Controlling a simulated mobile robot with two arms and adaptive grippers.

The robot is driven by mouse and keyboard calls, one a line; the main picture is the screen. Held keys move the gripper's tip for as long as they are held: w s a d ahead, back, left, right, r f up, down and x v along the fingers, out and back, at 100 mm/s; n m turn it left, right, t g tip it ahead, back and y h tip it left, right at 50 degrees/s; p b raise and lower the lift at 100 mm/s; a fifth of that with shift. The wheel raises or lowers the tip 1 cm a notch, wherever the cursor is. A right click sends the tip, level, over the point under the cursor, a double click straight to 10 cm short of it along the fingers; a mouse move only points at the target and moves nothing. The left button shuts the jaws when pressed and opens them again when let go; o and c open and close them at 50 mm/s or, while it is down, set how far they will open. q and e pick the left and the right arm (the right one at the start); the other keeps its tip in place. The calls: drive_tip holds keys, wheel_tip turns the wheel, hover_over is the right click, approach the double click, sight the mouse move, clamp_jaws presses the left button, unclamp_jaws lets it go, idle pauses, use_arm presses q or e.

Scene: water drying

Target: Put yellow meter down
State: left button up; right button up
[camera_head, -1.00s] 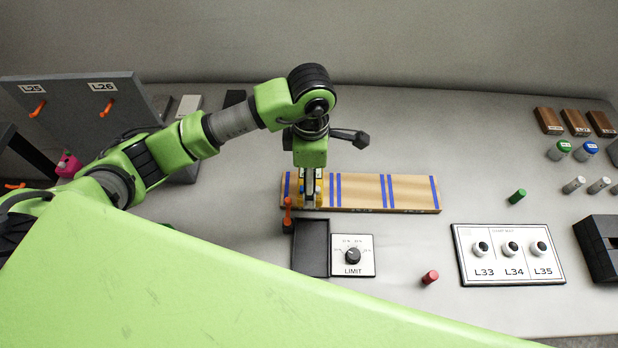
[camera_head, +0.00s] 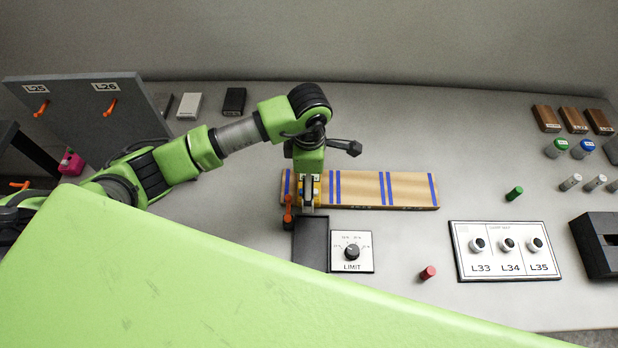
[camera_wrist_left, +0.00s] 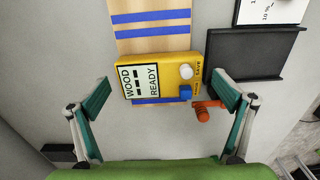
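The yellow meter (camera_wrist_left: 194,62) has a white screen reading "WOOD READY", a white knob and a blue button. In the left wrist view it lies across the end of the wooden board (camera_wrist_left: 150,27) with blue stripes. In the head view the meter (camera_head: 317,187) is partly hidden behind my left gripper (camera_head: 308,203), at the left end of the board (camera_head: 360,190). In the left wrist view my left gripper (camera_wrist_left: 160,78) is open, with one finger on each side of the meter and visible gaps between. My right gripper is not in view.
An orange lever (camera_head: 288,214) stands close by the meter. A dark tray (camera_head: 311,243) and a LIMIT dial panel (camera_head: 351,252) lie just in front of the board. A red cylinder (camera_head: 427,272), a green cylinder (camera_head: 514,193) and the L33–L35 panel (camera_head: 505,270) lie to the right.

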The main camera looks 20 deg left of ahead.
use_arm(q)
drive_tip(key=shift+r, duration=0.2)
drive_tip(key=shift+w+r, duration=0.1)
drive_tip(key=shift+r, duration=0.15)
wheel_tip(320, 180, up, 12)
drive_tip(key=b, duration=0.2)
drive_tip(key=shift+f, duration=0.25)
drive_tip(key=shift+f, duration=0.1)
